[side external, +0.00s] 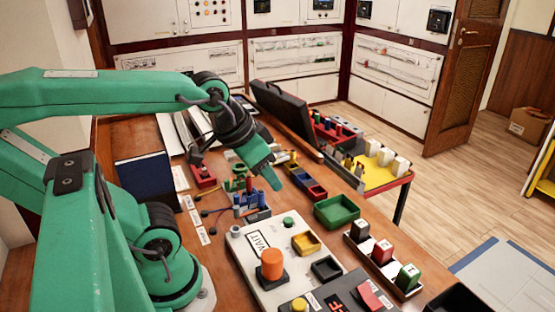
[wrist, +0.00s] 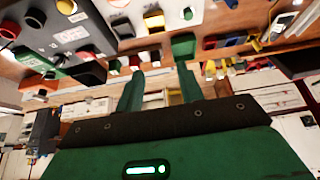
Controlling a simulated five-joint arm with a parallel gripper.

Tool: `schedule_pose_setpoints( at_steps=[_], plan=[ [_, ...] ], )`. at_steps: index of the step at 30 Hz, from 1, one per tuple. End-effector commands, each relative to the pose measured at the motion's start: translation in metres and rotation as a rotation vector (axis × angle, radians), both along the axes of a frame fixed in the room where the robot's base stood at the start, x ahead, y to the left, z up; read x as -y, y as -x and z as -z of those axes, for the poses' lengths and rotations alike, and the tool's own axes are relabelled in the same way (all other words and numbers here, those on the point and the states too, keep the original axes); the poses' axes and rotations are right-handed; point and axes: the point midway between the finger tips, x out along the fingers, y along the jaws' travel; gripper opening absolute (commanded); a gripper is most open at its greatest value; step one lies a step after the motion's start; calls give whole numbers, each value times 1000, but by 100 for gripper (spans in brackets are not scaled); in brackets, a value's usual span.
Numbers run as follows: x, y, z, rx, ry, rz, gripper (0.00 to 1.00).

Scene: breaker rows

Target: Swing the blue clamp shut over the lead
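The blue clamp (side external: 247,200) stands on the wooden bench in the side external view, with several upright blue parts on a dark base. A thin dark lead (side external: 214,211) runs to its left side. At this size I cannot tell how far the clamp's arm is swung or how the lead sits in it. My gripper (side external: 275,182) is above and to the right of the blue clamp, apart from it. In the wrist view, the two green fingers of my gripper (wrist: 159,82) are spread with nothing between them. I cannot make out the blue clamp in the wrist view.
A red unit (side external: 203,176) and a green one (side external: 238,183) stand behind the blue clamp. A green tray (side external: 337,211) lies to the right. In front is a grey panel with an orange knob (side external: 271,264). White labels (side external: 197,218) line the left.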

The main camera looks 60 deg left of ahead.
Motion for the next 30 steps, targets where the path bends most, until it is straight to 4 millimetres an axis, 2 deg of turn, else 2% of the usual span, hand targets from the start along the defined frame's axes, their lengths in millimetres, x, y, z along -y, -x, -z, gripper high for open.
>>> schedule_pose_setpoints(
  at_steps=[5,11,21,30],
  plan=[
    [-13,-8,6,-38,19,-93,37],
    [-45,-22,20,-111,66,-298,37],
    [-119,-34,57,-246,171,-727,37],
    [-186,-23,101,-351,270,-1099,37]
  ],
)
